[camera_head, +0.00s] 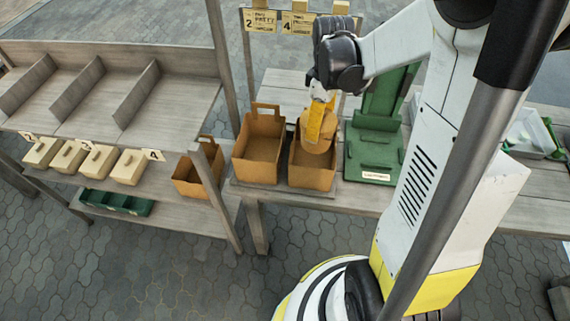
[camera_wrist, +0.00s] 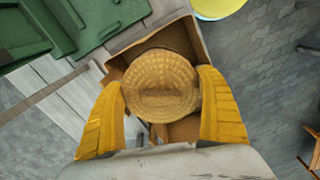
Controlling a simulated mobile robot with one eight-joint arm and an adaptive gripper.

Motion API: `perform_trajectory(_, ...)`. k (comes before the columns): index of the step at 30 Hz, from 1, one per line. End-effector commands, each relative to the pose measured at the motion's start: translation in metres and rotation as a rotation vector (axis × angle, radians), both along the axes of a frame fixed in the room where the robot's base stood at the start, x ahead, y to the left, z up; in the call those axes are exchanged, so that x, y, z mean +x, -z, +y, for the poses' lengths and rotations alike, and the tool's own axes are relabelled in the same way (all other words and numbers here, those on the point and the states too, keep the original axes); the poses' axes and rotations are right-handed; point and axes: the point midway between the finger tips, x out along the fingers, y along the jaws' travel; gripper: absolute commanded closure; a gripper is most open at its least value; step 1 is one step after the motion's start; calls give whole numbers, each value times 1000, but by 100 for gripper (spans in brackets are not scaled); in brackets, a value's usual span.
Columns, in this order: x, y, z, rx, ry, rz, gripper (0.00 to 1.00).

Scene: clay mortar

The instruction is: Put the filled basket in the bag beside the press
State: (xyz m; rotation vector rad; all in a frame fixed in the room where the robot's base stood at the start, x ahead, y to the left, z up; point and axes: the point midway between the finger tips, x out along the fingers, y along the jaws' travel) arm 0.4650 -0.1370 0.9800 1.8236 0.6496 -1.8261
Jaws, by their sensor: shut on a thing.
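A round tan basket (camera_wrist: 160,84) shows in the wrist view between the two yellow fingers of my gripper (camera_wrist: 162,108), which is shut on it. The basket is over the open brown bag (camera_wrist: 193,38). In the head view my gripper (camera_head: 318,128) and the basket (camera_head: 318,147) are at the mouth of the right bag (camera_head: 311,177), just left of the green press (camera_head: 375,150). The basket appears at least partly within the bag's opening. Whether it touches the bottom is hidden.
A second brown bag (camera_head: 258,148) stands just left, and a third (camera_head: 196,172) sits on the lower shelf. Several tan blocks (camera_head: 98,163) and a green tray (camera_head: 117,203) are at the left. A clear bin (camera_head: 528,135) stands at the far right.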

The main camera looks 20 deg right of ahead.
Motion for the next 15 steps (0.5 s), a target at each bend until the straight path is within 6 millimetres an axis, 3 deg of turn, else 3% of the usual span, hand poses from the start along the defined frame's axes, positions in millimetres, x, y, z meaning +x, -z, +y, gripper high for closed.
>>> perform_trajectory(9, 0, 62, 0, 0, -5, 0, 57)
perform_trajectory(15, 0, 82, 0, 0, -5, 0, 57)
